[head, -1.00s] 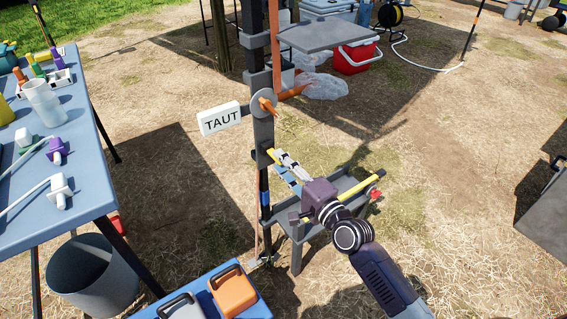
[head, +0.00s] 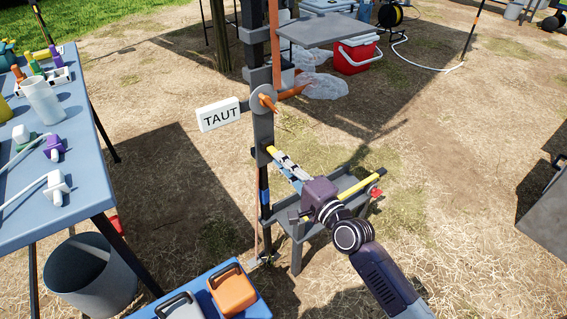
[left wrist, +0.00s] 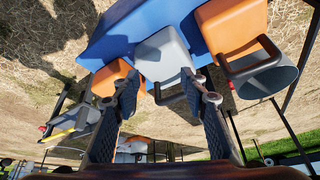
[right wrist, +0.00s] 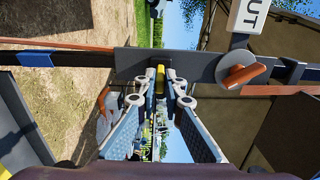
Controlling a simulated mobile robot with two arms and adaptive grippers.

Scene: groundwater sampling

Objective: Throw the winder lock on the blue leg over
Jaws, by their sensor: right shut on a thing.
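The dark upright post (head: 262,130) carries a blue band (head: 264,190) low on it, and the band also shows in the right wrist view (right wrist: 36,59). A short yellow lever (right wrist: 160,77) sticks out from a dark plate on this post. My right gripper (right wrist: 160,92) is shut on the yellow lever, with its fingertips close to the plate; they cover most of the lever. In the head view my right gripper (head: 283,162) reaches the post from the lower right. My left gripper (left wrist: 167,90) is open and empty, seen only in the left wrist view.
A white TAUT sign (head: 219,115) and a grey disc with an orange pointer (head: 265,99) sit above the lever. A grey tray stand (head: 338,190) with a yellow bar lies under my right arm. A blue bench (head: 190,292) holds orange and grey containers. A worktable stands left.

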